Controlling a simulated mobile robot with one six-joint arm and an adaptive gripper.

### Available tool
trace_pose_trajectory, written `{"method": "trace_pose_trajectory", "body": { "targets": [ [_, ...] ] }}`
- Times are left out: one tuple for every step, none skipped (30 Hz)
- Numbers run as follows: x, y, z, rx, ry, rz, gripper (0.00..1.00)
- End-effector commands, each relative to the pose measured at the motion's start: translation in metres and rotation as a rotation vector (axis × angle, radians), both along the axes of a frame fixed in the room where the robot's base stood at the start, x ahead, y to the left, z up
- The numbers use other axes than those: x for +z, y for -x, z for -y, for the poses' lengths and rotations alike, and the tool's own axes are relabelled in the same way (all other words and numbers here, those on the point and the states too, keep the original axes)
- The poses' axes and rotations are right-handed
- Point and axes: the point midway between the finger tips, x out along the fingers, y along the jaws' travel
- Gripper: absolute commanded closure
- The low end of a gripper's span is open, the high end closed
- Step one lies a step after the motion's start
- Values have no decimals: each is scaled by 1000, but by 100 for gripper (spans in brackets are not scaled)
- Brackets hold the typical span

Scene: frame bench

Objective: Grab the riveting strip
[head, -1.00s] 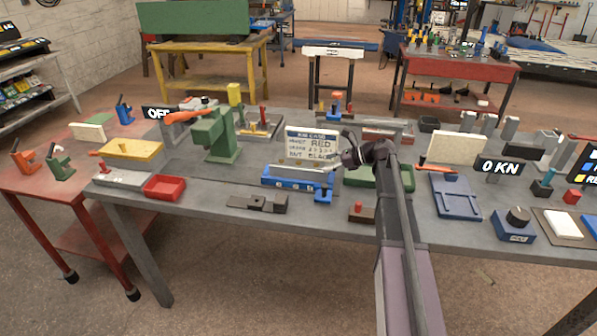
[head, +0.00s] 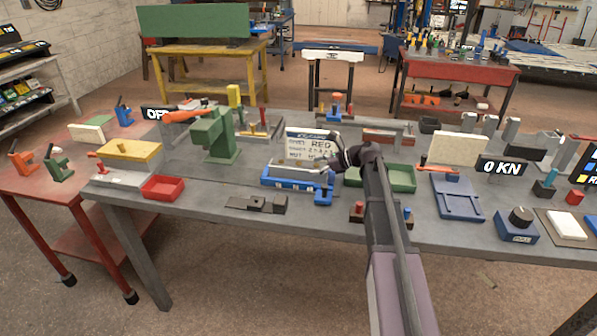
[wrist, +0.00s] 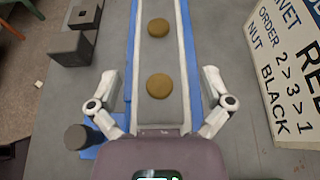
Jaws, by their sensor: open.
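What I take for the riveting strip is a long grey bar (wrist: 158,58) with round brass-coloured discs on top, lying between pale rails in a blue fixture (wrist: 131,50). In the head view the blue fixture (head: 284,184) stands near the middle of the bench, with the grey bar (head: 300,172) along its top. My gripper (wrist: 160,78) is open, with one finger on each side of the bar in the wrist view. In the head view my gripper (head: 328,166) is at the fixture's right end. Contact with the bar cannot be told.
A sign (head: 305,146) stands just behind the fixture. A green tray (head: 402,178) is to its right and a dark stepped block (head: 257,204) in front. A green press (head: 217,138) and a red tray (head: 163,188) stand to the left.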

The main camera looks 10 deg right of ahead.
Motion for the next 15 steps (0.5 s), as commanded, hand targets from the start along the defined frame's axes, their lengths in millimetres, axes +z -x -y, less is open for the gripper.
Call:
{"method": "trace_pose_trajectory", "body": {
  "targets": [
    [0,0,0,0,0,0,3],
    [0,0,0,0,0,0,12],
    [0,0,0,0,0,0,24],
    [0,0,0,0,0,0,33],
    [0,0,0,0,0,0,42],
    [0,0,0,0,0,0,53],
    [0,0,0,0,0,0,62],
    [0,0,0,0,0,0,71],
    [0,0,0,0,0,0,83],
    [0,0,0,0,0,0,90],
    [0,0,0,0,-2,1,90],
    [0,0,0,0,-2,1,90],
    [0,0,0,0,-1,0,90],
    [0,0,0,0,-1,0,90],
    [0,0,0,0,-1,0,90]
  ]
}}
